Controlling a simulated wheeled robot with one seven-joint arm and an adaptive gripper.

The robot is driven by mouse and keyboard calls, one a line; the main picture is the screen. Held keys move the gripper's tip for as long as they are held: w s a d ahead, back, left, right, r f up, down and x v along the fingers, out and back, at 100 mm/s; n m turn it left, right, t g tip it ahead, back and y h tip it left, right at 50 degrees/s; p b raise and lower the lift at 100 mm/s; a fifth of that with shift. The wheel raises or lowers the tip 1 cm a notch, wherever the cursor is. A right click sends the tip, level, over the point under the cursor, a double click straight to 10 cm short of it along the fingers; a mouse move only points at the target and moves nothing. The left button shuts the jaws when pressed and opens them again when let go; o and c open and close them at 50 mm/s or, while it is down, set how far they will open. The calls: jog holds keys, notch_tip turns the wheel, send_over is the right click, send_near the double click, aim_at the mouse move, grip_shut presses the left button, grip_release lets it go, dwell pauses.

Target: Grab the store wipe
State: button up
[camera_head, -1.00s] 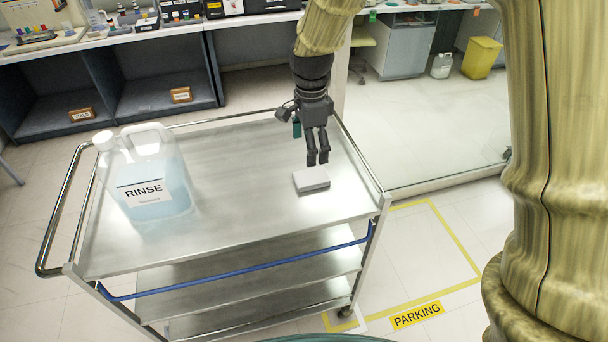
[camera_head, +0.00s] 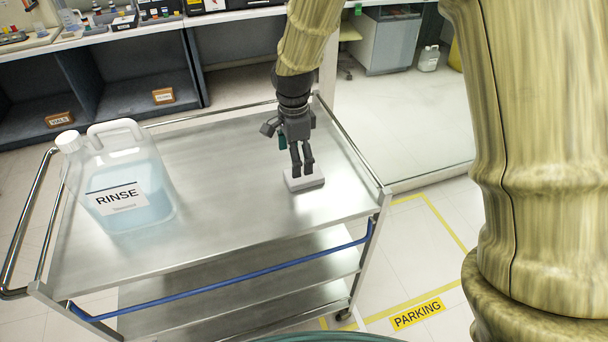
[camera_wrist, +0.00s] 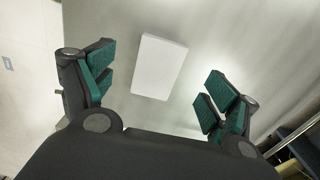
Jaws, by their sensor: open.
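The store wipe looks to be the small white rectangular block (camera_head: 304,180) lying flat on the top shelf of a steel trolley (camera_head: 230,220). My gripper (camera_head: 302,172) points down over it in the head view and hides part of its far side. In the wrist view, the white block (camera_wrist: 159,67) lies between and beyond the two green-padded fingers of my gripper (camera_wrist: 158,95). The fingers are spread open and nothing is held. I cannot tell the exact height of the fingertips above the block.
A large jug labelled RINSE (camera_head: 122,185) stands on the trolley's left side. A blue rail (camera_head: 220,283) runs along the front edge. A glass panel (camera_head: 415,120) stands behind on the right. The trolley top between jug and block is clear.

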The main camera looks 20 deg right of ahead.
aim_at(304, 176)
jog(key=shift+s+f, duration=0.1)
jog(key=shift+f, duration=0.5)
jog(key=shift+w+d+f+p, duration=0.15)
jog(key=shift+f+p, duration=0.4)
jog(key=shift+f, duration=0.75)
jog(key=shift+w+d+f+p, duration=0.15)
jog(key=shift+f+p, duration=0.35)
jog(key=shift+f, duration=0.8)
jog(key=shift+s, duration=0.15)
jog(key=c, duration=1)
